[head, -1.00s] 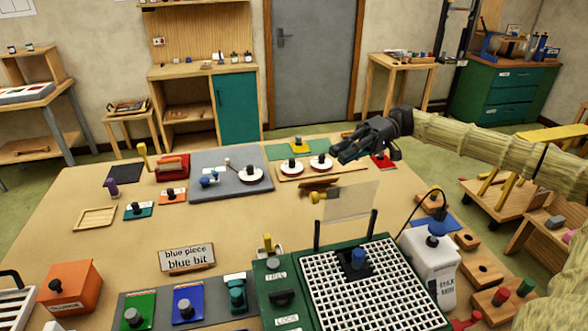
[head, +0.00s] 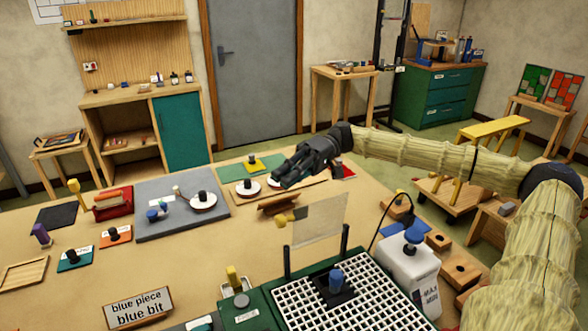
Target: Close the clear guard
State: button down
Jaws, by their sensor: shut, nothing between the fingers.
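The clear guard (head: 319,220) is a see-through pane standing raised at the back of the green machine (head: 262,306), between two dark posts. A yellow knob (head: 281,219) sticks out at its left edge. Below it is the white grid bed (head: 345,304) with a blue-topped black piece (head: 336,282) on it. My gripper (head: 282,178) is shut and empty. It is in the air above the table, behind and a little left of the guard, apart from it as far as I can see.
A white bottle-like container (head: 408,262) with a blue knob and black cable stands right of the grid. A sign (head: 138,306) reading "blue piece blue bit" stands at the front left. The table's middle left is fairly clear.

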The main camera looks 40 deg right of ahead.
jog(key=s+a+f+p, duration=0.1)
jog(key=s+a+p, duration=0.3)
jog(key=a, duration=0.2)
jog(key=shift+s+f, duration=0.25)
jog(key=shift+f, duration=0.05)
jog(key=shift+s+a, duration=0.1)
jog(key=shift+a, duration=0.15)
jog(key=shift+s+n+b, duration=0.1)
jog(key=shift+n+b, duration=0.2)
jog(key=shift+b, duration=0.15)
